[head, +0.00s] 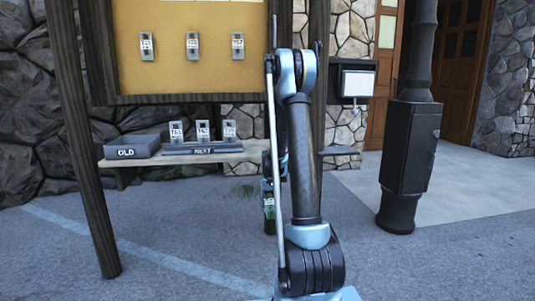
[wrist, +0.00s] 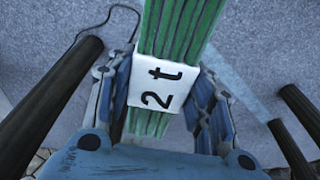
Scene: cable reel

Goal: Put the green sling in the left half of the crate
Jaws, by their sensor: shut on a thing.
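The green sling (wrist: 180,25) is a ribbed green strip with a white label reading "2 t". It runs through the middle of the wrist view, between both fingers of my gripper (wrist: 163,88), which is shut on it at the label. In the head view my gripper (head: 268,188) points down beyond my arm, and a small dark green part of the sling (head: 269,212) shows below it, above the pavement. My arm hides part of this area. I see no crate that I can make out in either view.
A bench (head: 217,155) at the back carries a grey box marked OLD (head: 132,147) and a rack marked NEXT (head: 203,149) with several tags. A yellow board (head: 190,75) hangs above between dark posts. A black lamp post (head: 408,150) stands right. Pavement at front left is clear.

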